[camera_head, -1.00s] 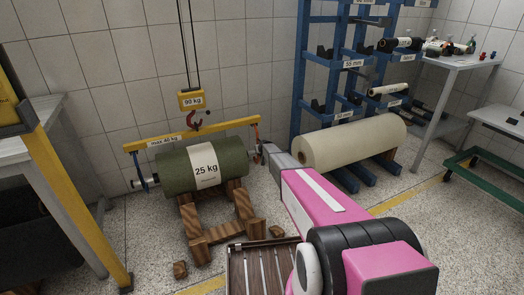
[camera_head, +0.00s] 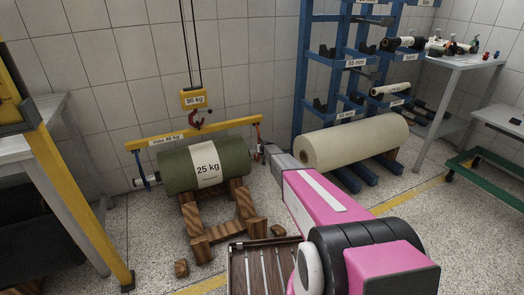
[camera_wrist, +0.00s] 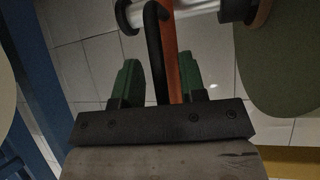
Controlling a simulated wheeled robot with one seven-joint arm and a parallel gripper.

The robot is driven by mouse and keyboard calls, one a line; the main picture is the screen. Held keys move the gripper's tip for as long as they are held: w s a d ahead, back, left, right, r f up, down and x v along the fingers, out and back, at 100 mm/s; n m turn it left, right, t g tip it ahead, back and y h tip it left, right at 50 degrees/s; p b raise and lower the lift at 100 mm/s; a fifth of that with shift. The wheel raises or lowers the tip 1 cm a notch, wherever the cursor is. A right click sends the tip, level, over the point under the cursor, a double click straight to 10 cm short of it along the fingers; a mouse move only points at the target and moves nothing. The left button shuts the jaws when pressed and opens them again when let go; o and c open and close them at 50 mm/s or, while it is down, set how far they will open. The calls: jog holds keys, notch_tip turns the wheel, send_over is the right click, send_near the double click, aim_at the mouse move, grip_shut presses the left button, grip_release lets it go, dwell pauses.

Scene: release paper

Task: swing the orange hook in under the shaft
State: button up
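The orange hook (camera_head: 259,132) hangs from the right end of the yellow beam (camera_head: 190,134). In the wrist view its orange strip (camera_wrist: 170,50) runs between my gripper's green fingers (camera_wrist: 158,75), beside a dark bent rod. The fingers stand apart; whether they press on the hook is unclear. The shaft (camera_wrist: 190,6) crosses the top of the wrist view as a pale bar with dark collars, close to the hook. Whether the hook is under it is unclear. The shaft's left end (camera_head: 153,182) sticks out of the green 25 kg roll (camera_head: 178,172), by the blue hook (camera_head: 139,168).
The roll rests on a wooden cradle (camera_head: 198,245). A red hook under the 90 kg block (camera_head: 193,98) is at the beam. A cream roll (camera_head: 350,142) and blue rack (camera_head: 300,75) stand right of my gripper. A slatted wooden tray (camera_head: 240,270) is in front.

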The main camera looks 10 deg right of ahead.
jog(key=shift+s, duration=0.15)
jog(key=v, duration=1)
jog(key=shift+s+r, duration=0.15)
jog(key=shift+r, duration=0.1)
jog(key=s+r+g, duration=0.3)
jog(key=s+r, duration=0.2)
jog(key=s, duration=1.3)
jog(key=s+r+m+g+h, duration=0.1)
jog(key=s+r+g, duration=0.3)
jog(key=s, duration=1.4)
jog(key=s+r+g, duration=0.4)
jog(key=s+r, duration=0.3)
jog(key=s, duration=1.1)
jog(key=shift+s+d, duration=0.3)
jog(key=shift+d, duration=0.15)
